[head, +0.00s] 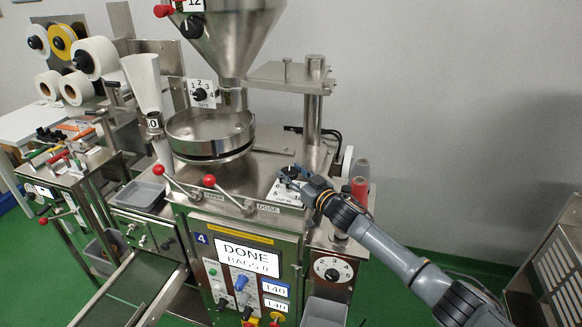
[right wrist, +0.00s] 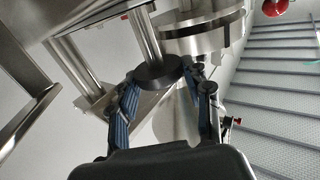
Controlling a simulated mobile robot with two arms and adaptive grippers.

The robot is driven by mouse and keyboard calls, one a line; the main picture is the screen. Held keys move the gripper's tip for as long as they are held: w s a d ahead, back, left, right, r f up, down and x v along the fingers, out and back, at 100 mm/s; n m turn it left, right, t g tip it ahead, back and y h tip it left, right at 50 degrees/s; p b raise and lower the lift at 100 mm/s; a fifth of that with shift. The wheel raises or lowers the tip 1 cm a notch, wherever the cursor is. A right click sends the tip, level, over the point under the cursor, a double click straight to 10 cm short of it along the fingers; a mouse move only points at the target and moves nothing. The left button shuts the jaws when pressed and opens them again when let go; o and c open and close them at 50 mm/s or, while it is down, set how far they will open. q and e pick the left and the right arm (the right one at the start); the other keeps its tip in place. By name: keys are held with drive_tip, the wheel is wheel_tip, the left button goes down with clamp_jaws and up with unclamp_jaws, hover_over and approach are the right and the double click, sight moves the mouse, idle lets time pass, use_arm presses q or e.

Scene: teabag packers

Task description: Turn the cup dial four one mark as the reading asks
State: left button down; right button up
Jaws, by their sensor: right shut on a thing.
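The white dial plate (head: 284,193) lies on the machine's steel top near its front right corner, behind the DOSE label. A "5" shows on it, but my gripper hides part of the scale, so I cannot read the pointer. My right gripper (head: 296,174) is down at this plate, shut on the dark knob (head: 289,170) there. In the right wrist view the two blue-black fingers (right wrist: 163,78) reach forward around a dark round part, and the dial marks do not show. The machine's screen (head: 247,258) reads DONE and BAGS 0. My left gripper is out of view.
Red-knobbed levers (head: 230,196) stand left of the dial. A steel bowl (head: 210,130) and post (head: 313,105) rise behind it. A red spool (head: 359,188) stands close to the right of my gripper. Another numbered dial (head: 333,270) is on the front panel.

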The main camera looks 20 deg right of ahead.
drive_tip(key=shift+w+d+n+g+y, duration=0.15)
drive_tip(key=shift+n+g+y, duration=0.15)
drive_tip(key=shift+n+y, duration=0.35)
drive_tip(key=shift+s+d+n+g+y, duration=0.1)
drive_tip(key=shift+n+g+y, duration=0.3)
drive_tip(key=shift+y, duration=0.45)
drive_tip(key=o, duration=1.2)
drive_tip(key=shift+c, duration=0.2)
wheel_tip(320, 180, up, 10)
drive_tip(key=shift+f, duration=0.1)
drive_tip(key=shift+a, duration=0.1)
